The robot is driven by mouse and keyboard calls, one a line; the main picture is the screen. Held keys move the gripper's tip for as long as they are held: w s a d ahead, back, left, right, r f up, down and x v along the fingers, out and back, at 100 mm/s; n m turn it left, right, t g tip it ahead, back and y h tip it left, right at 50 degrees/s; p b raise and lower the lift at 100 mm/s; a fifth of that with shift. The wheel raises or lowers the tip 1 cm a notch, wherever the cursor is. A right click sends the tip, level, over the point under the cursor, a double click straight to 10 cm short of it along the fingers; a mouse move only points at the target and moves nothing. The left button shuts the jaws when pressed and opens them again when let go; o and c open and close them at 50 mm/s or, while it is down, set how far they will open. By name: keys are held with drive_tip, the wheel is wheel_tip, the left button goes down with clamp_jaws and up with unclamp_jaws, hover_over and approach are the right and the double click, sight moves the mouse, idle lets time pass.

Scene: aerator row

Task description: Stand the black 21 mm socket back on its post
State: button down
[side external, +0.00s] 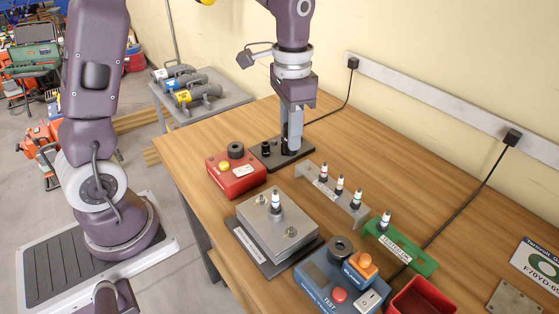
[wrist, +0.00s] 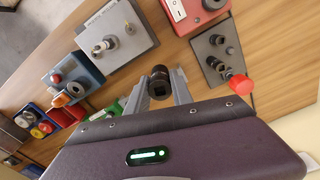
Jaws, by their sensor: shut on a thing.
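The black socket (wrist: 158,84) is held between the two fingers of my gripper (wrist: 163,90) in the wrist view, its square-holed end facing the camera. In the side external view my gripper (side external: 291,146) points down at the dark socket plate (side external: 268,161), and the held socket is hard to make out there. The plate also shows in the wrist view (wrist: 203,60), to the right of the held socket, with several dark round pieces on it. I cannot tell which is the bare post, or whether the held socket touches the plate.
A red box (side external: 235,172) stands close beside the plate. A grey block (side external: 276,221) with a spark plug, a grey plug rack (side external: 331,195), a green rack (side external: 400,246) and a blue test unit (side external: 335,280) stand nearer. The wood beyond the plate is clear.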

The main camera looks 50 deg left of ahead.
drive_tip(key=w+a+f+n, duration=0.2)
drive_tip(key=w+a, duration=0.2)
drive_tip(key=a, duration=0.4)
drive_tip(key=w+a+f+n, duration=0.2)
drive_tip(key=w+a, duration=0.1)
drive_tip(key=a, duration=0.5)
drive_tip(key=shift+w+a+f, duration=0.1)
drive_tip(key=shift+f, duration=1.15)
drive_tip(key=shift+w+f, duration=0.1)
drive_tip(key=shift+f, duration=1.1)
drive_tip(key=shift+f, duration=0.5)
drive_tip(key=shift+f, duration=0.7)
drive_tip(key=c, duration=1)
unclamp_jaws()
drive_tip(key=shift+c, duration=0.2)
